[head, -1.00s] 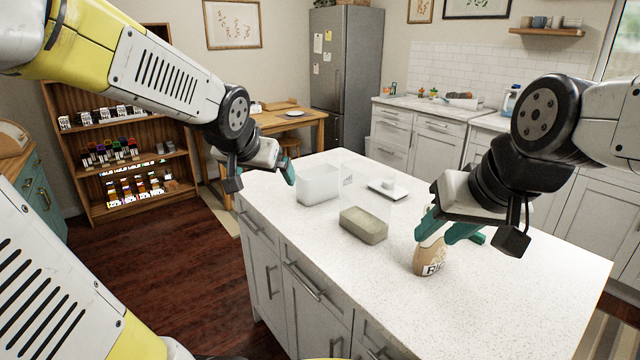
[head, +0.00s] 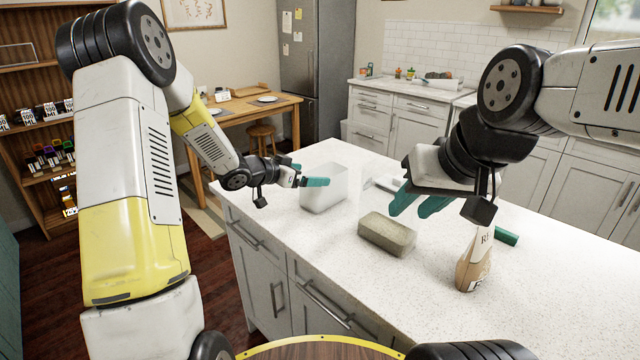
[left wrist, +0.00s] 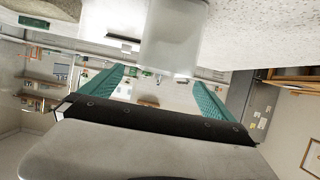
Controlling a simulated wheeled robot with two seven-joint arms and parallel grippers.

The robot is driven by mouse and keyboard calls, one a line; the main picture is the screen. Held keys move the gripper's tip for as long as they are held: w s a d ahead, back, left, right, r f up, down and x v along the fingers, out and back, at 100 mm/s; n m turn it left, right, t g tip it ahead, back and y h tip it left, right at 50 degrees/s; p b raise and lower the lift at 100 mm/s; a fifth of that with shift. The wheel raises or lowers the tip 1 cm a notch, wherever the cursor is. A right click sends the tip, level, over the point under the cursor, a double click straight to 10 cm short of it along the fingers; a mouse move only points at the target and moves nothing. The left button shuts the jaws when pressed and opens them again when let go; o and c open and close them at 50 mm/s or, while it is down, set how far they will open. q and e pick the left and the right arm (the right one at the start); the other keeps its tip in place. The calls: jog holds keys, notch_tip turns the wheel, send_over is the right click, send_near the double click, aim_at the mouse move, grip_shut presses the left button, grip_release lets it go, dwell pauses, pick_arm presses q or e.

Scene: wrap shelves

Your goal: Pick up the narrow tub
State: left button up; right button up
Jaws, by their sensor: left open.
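A whitish, see-through tub (head: 322,197) stands upright on the counter near its far left edge. It also shows in the left wrist view (left wrist: 174,40), upside down at the top. My left gripper (head: 305,175) is at the tub's left side, its fingers spread and empty. In the left wrist view the two teal fingers (left wrist: 155,88) are wide apart, with the tub beyond and between them. Whether a finger touches the tub I cannot tell. My right gripper (head: 418,207) hangs above the counter, fingers apart with nothing between them.
A grey-green block (head: 387,235) lies on the counter right of the tub. A tan package with lettering (head: 475,262) stands further right, with a green item (head: 506,236) behind it. The front right counter is clear.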

aim_at(324, 172)
pick_arm(q)
jog(key=x, duration=0.7)
jog(key=shift+w+d+r, duration=0.1)
jog(key=shift+w, duration=0.35)
jog(key=shift+r, duration=0.1)
jog(key=c, duration=2.1)
